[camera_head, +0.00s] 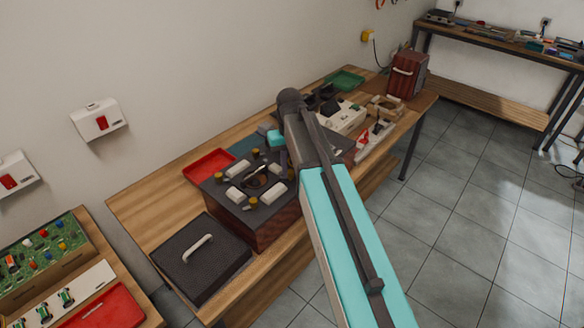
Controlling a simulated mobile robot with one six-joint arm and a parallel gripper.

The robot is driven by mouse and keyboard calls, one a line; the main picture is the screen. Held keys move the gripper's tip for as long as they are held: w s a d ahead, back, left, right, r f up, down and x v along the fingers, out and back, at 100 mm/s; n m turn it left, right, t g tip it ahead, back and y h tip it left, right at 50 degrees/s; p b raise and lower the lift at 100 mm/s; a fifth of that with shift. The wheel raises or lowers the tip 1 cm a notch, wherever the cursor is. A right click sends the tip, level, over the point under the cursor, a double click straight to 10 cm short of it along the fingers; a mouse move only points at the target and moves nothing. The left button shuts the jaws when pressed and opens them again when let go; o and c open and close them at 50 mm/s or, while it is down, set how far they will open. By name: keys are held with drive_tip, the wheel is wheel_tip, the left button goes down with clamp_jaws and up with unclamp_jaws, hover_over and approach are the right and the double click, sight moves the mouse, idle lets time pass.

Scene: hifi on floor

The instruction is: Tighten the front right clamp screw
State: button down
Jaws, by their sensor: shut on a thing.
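The hi-fi box (270,224) stands on the wooden bench, with wooden sides and a dark top. On its top are pale clamp blocks (236,194), brass-coloured screw knobs (252,202) and a round opening in the middle. The knob at the right (291,175) sits close beside my arm's outline; I take it for the front right clamp screw, but cannot be sure. My teal and dark grey arm crosses the view and hides the box's right part. I cannot make out my gripper's fingers or what they touch.
A dark lid with a pale handle (197,245) lies at the bench's near end. A red tray (209,166) is behind the box. Further along are a white device (342,118), a green tray (346,80) and a red-brown case (407,74). The tiled floor at right is clear.

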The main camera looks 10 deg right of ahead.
sight(290, 172)
drive_tip(key=shift+m, duration=0.5)
drive_tip(key=c, duration=1.6)
unclamp_jaws()
drive_tip(key=shift+o, duration=0.2)
wheel_tip(290, 172, up, 14)
drive_tip(key=p, duration=0.8)
drive_tip(key=shift+p, duration=0.3)
drive_tip(key=shift+f, duration=0.2)
